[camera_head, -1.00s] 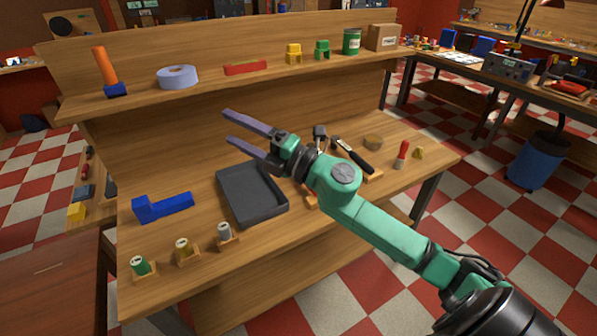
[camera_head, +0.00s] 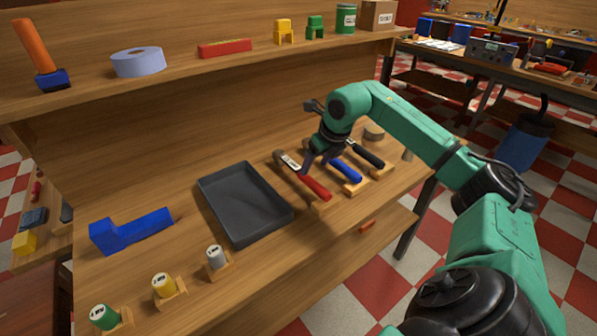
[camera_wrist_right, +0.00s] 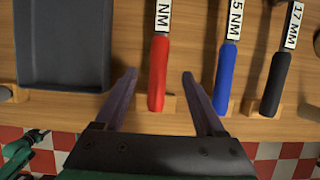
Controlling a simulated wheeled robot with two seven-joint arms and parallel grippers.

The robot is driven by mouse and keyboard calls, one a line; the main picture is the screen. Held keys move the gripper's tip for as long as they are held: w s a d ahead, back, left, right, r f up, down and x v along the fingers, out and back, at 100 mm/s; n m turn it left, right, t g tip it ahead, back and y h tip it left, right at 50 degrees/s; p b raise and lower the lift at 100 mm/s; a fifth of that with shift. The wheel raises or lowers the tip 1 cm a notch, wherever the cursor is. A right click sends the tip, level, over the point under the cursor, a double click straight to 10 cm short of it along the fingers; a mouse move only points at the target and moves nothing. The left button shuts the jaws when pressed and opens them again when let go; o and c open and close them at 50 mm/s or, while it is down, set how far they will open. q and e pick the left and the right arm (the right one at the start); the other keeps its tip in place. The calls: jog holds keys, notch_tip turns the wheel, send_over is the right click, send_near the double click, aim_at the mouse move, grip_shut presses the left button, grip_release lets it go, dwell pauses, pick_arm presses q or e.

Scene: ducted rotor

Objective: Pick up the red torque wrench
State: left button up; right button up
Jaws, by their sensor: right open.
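The red torque wrench (camera_head: 306,182) lies on the bench between the dark tray and the blue-handled wrench, its handle on a small wooden rest. In the right wrist view its red handle (camera_wrist_right: 158,75) points toward me, and a white label ending in "NM" shows above it. My right gripper (camera_head: 316,163) is over the wrenches, beside the red one's upper part. In the wrist view the right gripper (camera_wrist_right: 160,78) is open, with one finger on each side of the red handle. I cannot tell how high the fingers are above it. My left gripper is not in view.
A blue-handled wrench (camera_wrist_right: 227,78) and a black-handled wrench (camera_wrist_right: 275,85) lie close to the right. The dark tray (camera_head: 205,185) lies to the left. A blue block (camera_head: 130,230) and several small labelled cylinders stand farther left. A shelf (camera_head: 190,75) runs above the bench's back.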

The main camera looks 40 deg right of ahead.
aim_at(306, 177)
jog(key=x, duration=0.3)
jog(key=shift+w+f, duration=0.2)
jog(key=shift+w, duration=0.25)
jog(key=p+x, duration=0.2)
jog(key=x, duration=0.3)
jog(key=shift+f, duration=0.15)
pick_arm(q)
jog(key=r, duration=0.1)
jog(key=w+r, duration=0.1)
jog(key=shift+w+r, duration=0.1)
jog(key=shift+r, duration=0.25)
pick_arm(e)
jog(key=shift+w, duration=0.1)
grip_shut()
